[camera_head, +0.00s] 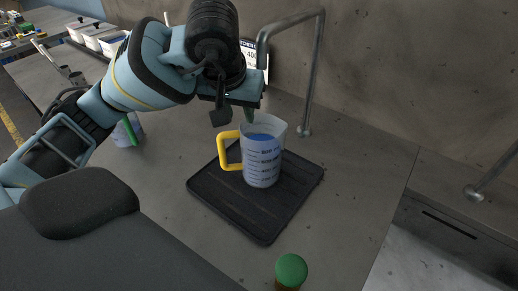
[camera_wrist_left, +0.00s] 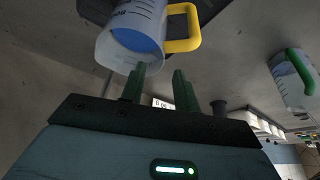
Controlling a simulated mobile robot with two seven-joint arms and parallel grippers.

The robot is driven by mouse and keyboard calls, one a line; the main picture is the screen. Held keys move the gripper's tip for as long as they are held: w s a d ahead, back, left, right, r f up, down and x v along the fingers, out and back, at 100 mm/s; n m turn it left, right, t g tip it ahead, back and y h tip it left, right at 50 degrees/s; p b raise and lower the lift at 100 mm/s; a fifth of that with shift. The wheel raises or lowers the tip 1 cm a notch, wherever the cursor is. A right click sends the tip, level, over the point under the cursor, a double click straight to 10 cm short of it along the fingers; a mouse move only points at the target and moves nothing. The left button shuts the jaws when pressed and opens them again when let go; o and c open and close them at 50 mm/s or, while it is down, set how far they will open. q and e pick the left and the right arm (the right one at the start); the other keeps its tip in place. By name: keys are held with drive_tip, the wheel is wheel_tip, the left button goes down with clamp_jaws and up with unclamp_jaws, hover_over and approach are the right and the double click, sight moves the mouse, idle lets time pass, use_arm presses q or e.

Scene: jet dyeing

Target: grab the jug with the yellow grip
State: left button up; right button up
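The jug with the yellow grip (camera_head: 263,160) stands upright on a black mat (camera_head: 262,224). It is translucent, with dark markings and blue contents. Its yellow grip (camera_head: 227,150) points left. My left gripper (camera_head: 246,112) is above the jug's rim, close to its back left side; its fingertips are partly hidden by the wrist. In the left wrist view, my left gripper's green fingers (camera_wrist_left: 158,88) are apart with nothing between them. The jug (camera_wrist_left: 130,40) is just beyond them, its yellow grip (camera_wrist_left: 185,33) beyond the right finger. My right gripper is not in view.
A jug with a green grip (camera_head: 128,130) stands behind my left arm; it also shows in the left wrist view (camera_wrist_left: 291,80). A metal pipe (camera_head: 316,70) rises behind the mat. A green-capped bottle (camera_head: 291,270) is in front. The counter right of the mat is clear.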

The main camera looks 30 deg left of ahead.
sight(241, 126)
use_arm(q)
wheel_tip(241, 126, down, 2)
drive_tip(key=shift+a+f, duration=0.1)
drive_tip(key=shift+a, duration=0.05)
drive_tip(key=shift+w+f, duration=0.15)
drive_tip(key=shift+w, duration=0.1)
drive_tip(key=x, duration=0.4)
drive_tip(key=shift+w+f, duration=0.2)
drive_tip(key=shift+f, duration=0.25)
drive_tip(key=c, duration=0.6)
clamp_jaws()
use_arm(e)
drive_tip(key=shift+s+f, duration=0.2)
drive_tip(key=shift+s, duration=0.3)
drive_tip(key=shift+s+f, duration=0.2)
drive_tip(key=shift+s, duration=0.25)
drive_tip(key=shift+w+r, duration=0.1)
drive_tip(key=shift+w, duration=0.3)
